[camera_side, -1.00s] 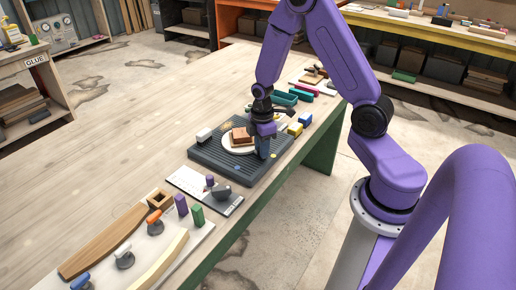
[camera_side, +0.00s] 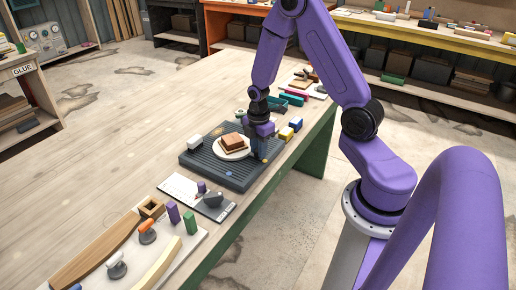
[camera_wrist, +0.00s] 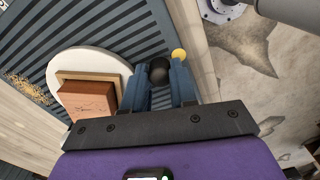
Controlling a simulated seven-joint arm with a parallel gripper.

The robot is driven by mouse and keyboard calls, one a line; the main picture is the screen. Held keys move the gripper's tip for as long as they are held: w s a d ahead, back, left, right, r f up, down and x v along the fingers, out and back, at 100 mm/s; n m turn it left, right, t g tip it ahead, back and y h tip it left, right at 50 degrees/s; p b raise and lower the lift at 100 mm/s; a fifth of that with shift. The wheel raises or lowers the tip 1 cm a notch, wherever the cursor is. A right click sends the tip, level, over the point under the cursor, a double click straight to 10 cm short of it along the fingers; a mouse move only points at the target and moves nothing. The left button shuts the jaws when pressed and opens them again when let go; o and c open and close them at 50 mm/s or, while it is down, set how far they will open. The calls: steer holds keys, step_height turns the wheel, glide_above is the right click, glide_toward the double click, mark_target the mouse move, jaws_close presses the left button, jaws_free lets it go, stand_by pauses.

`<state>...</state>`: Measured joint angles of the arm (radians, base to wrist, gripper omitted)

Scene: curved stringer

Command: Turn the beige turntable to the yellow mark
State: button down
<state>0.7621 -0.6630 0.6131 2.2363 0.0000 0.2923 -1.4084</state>
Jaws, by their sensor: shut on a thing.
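The beige turntable (camera_side: 220,153) is a pale round disc on a dark grey ribbed board, with a brown block (camera_side: 232,143) on top. The disc (camera_wrist: 100,56) and block (camera_wrist: 88,101) also show left of my fingers in the wrist view. My gripper (camera_side: 259,154) points down at the disc's right side. In the wrist view, its blue-grey fingers (camera_wrist: 158,75) are shut on a round black knob (camera_wrist: 158,70). Any link between knob and disc is hidden. The yellow mark (camera_wrist: 179,53) is a round spot just beyond the right fingertip.
The ribbed board (camera_side: 192,160) lies near the bench edge. A white block (camera_side: 195,142) stands at its left corner; yellow and blue blocks (camera_side: 286,133) stand at its right. Purple and green pegs (camera_side: 190,221) stand in front. The bench on the left is clear.

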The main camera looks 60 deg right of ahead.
steer(key=c, duration=0.9)
jaws_free()
steer(key=shift+r, duration=0.1)
step_height(320, 180, up, 17)
steer(key=shift+r, duration=0.15)
steer(key=s+a, duration=0.4)
steer(key=a, duration=0.4)
steer(key=s+a+m, duration=0.1)
steer(key=s+a, duration=0.3)
steer(key=s, duration=0.5)
steer(key=s+a+m, duration=0.1)
steer(key=s+a, duration=0.4)
steer(key=s, duration=0.4)
steer(key=shift+s+a, duration=0.2)
steer(key=shift+s, duration=0.05)
